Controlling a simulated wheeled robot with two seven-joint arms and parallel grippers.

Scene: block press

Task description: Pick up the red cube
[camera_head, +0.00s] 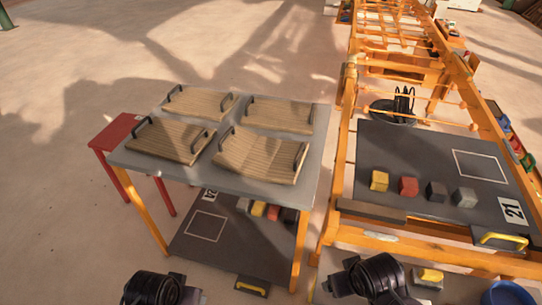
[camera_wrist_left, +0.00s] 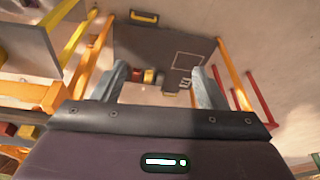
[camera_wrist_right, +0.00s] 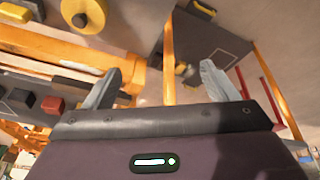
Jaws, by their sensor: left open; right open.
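A red cube (camera_head: 408,186) sits on the dark top of the right orange workbench, between a yellow cube (camera_head: 379,180) and a black cube (camera_head: 436,191). A red cube also shows at the left of the right wrist view (camera_wrist_right: 53,104). Another red cube (camera_head: 273,212) lies in a row on the lower shelf of the left table. My left gripper (camera_wrist_left: 163,82) is open and empty, with the lower shelf beyond its fingers. My right gripper (camera_wrist_right: 160,82) is open and empty. Both are well apart from the cubes, and their fingertips do not show clearly in the head view.
A grey cube (camera_head: 465,196) stands right of the black one, near a white square outline (camera_head: 480,164) and a "21" label (camera_head: 512,209). The left table (camera_head: 315,145) holds several wooden trays (camera_head: 262,153). Orange frames and rails edge the workbench. A blue bin (camera_head: 511,293) is at lower right.

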